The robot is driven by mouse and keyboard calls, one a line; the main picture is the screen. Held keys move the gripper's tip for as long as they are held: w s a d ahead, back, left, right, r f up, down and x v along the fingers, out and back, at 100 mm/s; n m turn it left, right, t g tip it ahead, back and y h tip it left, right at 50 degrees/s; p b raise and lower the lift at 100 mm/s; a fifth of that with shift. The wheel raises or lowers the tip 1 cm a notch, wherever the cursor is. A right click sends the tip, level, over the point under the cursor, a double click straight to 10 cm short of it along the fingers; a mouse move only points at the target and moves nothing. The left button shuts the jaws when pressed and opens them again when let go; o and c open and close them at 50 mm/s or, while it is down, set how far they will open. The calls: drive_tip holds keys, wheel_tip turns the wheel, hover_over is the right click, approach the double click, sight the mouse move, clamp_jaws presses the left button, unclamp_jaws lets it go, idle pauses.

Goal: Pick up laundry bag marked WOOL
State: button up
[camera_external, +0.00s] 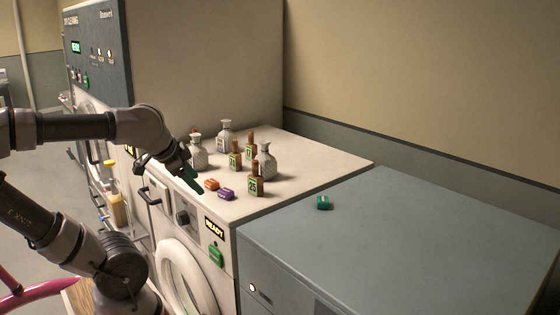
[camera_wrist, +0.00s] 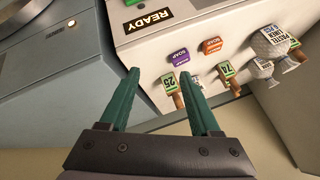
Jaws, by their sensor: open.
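My gripper (camera_external: 190,181) hangs over the front left part of the cream washer's top (camera_external: 300,160), beside the orange and purple blocks. In the wrist view my gripper (camera_wrist: 160,75) has two green fingers spread apart with nothing between them.
A green block (camera_external: 324,203) lies on the mostly clear grey machine (camera_external: 410,230). A tall machine (camera_external: 200,60) stands behind.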

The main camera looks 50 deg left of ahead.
drive_tip(key=w+a+r+m+y, duration=0.35)
drive_tip(key=w+a, duration=0.25)
drive_tip(key=a, duration=0.3)
drive_tip(key=w+a+r+m+g+y, duration=0.1)
drive_tip(key=w+a+r+m+y, duration=0.2)
drive_tip(key=w+a, duration=0.5)
drive_tip(key=w+a+r+m+y, duration=0.25)
drive_tip(key=w+a+y, duration=0.25)
drive_tip(key=a, duration=0.5)
drive_tip(key=m+t, duration=0.5)
drive_tip(key=m, duration=0.8)
hover_over(226, 125)
drive_tip(key=v, duration=0.3)
drive_tip(key=shift+y, duration=0.25)
wheel_tip(226, 125, down, 4)
drive_tip(key=shift+s+d+f, duration=0.1)
drive_tip(key=shift+d+f, duration=0.05)
drive_tip(key=shift+f, duration=0.05)
wheel_tip(226, 125, down, 7)
drive_tip(key=shift+r, duration=0.15)
drive_tip(key=shift+x, duration=1.45)
drive_tip(key=shift+r, duration=0.2)
clamp_jaws()
